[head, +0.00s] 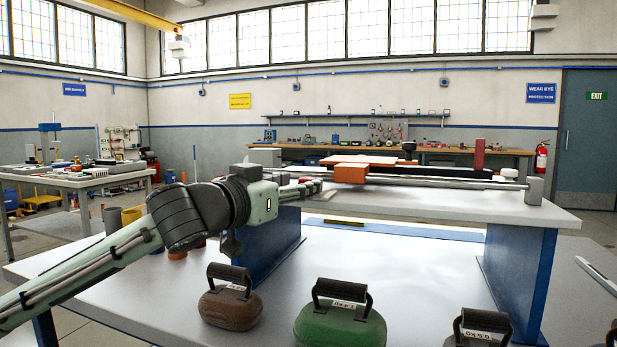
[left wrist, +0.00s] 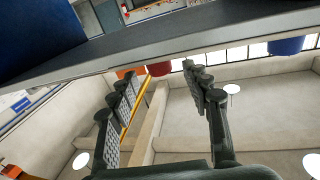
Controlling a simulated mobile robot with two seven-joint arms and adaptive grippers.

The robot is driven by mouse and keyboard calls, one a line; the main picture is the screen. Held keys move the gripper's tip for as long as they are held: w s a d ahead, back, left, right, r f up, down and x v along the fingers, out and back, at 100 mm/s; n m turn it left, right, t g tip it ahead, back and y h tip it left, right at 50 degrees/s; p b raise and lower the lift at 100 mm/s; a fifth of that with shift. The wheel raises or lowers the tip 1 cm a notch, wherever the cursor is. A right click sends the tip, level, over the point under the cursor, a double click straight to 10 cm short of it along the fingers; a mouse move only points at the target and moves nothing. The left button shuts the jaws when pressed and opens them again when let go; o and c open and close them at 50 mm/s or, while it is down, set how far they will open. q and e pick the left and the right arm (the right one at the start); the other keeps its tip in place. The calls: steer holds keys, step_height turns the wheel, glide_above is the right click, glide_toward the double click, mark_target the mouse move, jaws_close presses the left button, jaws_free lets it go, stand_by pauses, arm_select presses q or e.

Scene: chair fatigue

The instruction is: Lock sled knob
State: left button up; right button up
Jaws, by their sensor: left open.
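My left gripper (head: 308,188) reaches in from the left in the head view, beside the orange sled block (head: 350,173) on the long rails (head: 440,182) of the raised bench. In the left wrist view its two fingers (left wrist: 160,82) stand apart with nothing gripped between them. An orange part (left wrist: 128,73) and a red round part (left wrist: 159,68) show past the fingertips, below a dark slab edge; I cannot tell whether either is the sled knob. A white knob-like part (head: 509,174) sits near the rails' right end. My right gripper is not in view.
Handled weights, brown (head: 231,306), green (head: 340,327) and dark (head: 480,332), stand on the lower table (head: 400,270). Blue supports (head: 518,268) carry the raised shelf. A red upright block (head: 479,154) stands behind the rails. The lower table's middle is clear.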

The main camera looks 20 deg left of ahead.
mark_target(303, 182)
arm_select(q)
steer(key=shift+x, duration=1.9)
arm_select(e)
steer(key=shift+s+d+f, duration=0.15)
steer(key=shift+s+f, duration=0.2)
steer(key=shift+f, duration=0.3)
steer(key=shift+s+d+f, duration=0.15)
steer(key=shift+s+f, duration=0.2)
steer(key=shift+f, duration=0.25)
arm_select(q)
jaws_close()
